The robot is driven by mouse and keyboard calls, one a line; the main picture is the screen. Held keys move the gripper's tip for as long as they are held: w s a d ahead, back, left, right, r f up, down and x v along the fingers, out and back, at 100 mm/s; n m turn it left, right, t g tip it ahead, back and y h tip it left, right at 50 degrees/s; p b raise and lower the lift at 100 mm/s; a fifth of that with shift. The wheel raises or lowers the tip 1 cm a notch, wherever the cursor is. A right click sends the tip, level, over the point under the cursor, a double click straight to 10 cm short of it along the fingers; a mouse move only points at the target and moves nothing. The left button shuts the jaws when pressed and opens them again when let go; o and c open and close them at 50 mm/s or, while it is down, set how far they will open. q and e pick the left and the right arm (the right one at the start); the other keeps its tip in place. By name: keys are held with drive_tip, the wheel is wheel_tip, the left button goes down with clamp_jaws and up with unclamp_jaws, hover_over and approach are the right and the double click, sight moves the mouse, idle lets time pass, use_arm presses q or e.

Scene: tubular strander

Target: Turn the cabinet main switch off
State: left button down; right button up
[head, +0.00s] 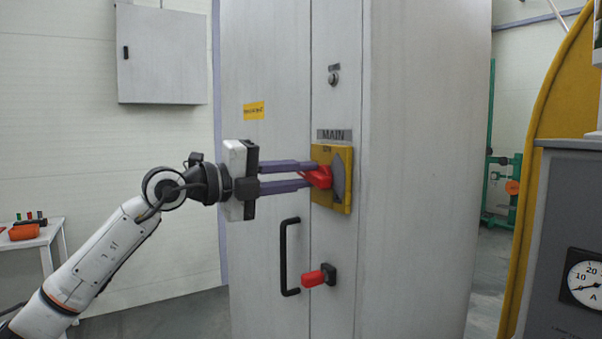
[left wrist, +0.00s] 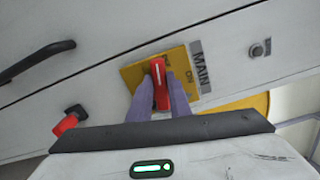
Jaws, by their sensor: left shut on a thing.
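The main switch is a red handle (head: 318,177) on a yellow plate (head: 346,199) on the grey cabinet (head: 418,180), under a MAIN label (head: 333,135). My left gripper (head: 312,176) reaches it from the left, its two purple fingers on either side of the handle and shut on it. In the left wrist view the red handle (left wrist: 159,84) sits between the fingers (left wrist: 160,95), with a white line along it. The yellow plate (left wrist: 132,76) shows ON and another word partly covered by a finger. My right gripper is not in view.
Below the switch are a black door handle (head: 284,258) and a red-and-black knob (head: 318,277). A small keyed lock (head: 334,77) sits above. A side table (head: 45,240) with an orange item stands at left. A yellow-edged machine (head: 560,200) stands at right.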

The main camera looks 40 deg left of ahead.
use_arm(q)
drive_tip(key=shift+f+n, duration=0.25)
drive_tip(key=shift+n, duration=0.95)
drive_tip(key=c, duration=1.6)
unclamp_jaws()
drive_tip(key=shift+c, duration=0.2)
